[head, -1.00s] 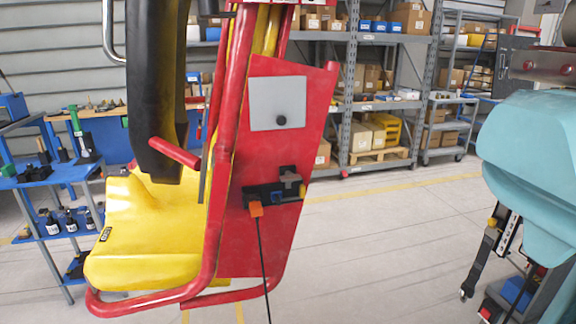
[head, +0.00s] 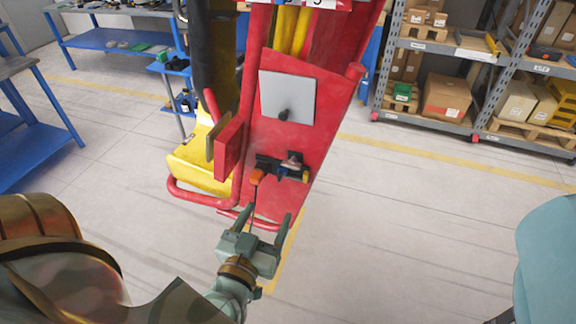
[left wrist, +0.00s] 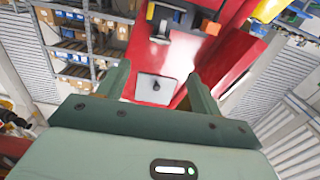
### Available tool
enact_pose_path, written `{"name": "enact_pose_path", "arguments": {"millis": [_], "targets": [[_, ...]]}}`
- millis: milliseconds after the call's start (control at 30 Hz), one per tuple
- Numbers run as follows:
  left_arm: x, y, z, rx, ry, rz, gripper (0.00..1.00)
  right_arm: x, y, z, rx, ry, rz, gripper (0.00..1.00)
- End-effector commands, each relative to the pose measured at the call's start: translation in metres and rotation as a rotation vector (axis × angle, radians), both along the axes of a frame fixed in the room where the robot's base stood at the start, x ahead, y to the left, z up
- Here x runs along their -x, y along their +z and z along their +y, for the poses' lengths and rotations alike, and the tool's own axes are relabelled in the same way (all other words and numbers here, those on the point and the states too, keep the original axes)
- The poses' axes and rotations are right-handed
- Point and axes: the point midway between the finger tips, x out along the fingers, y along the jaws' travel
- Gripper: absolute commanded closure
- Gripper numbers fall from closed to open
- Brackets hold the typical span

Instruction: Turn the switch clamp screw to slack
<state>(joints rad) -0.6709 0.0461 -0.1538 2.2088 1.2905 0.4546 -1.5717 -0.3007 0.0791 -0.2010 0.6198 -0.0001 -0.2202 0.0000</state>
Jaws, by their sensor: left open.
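The switch (head: 291,163) sits on a black bracket low on the red panel (head: 322,95) in the head view. A small yellow knob (head: 306,176) shows at its right end; I cannot tell which part is the clamp screw. An orange plug (head: 257,177) with a dark cable is at the bracket's left. My left gripper (head: 265,218) is open and empty, just below and in front of the bracket, apart from it. In the left wrist view, the open fingers (left wrist: 157,85) show with the panel's grey plate (left wrist: 153,90) beyond them. My right gripper is out of view.
A grey plate (head: 287,97) with a black knob sits above the switch. A red tube frame and yellow seat (head: 193,158) stand left of the panel. Shelves with boxes (head: 447,98) are at the back right. The floor right of the panel is clear.

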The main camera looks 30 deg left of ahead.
Motion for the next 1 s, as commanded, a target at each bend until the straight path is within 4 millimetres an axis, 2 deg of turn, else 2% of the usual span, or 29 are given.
{"name": "enact_pose_path", "arguments": {"millis": [300,500,700,1000], "targets": [[-0.08,0.003,0.018,-0.002,-0.003,-0.005,0.35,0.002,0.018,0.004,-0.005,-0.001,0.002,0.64],[-0.118,0.0,0.027,-0.001,-0.003,-0.002,0.35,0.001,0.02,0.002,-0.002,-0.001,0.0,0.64],[-0.136,-0.001,0.032,-0.001,-0.003,0.0,0.35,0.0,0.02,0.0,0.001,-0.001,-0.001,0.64],[-0.138,-0.001,0.032,-0.002,-0.004,0.0,0.35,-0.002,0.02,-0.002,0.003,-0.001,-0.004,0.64]]}}
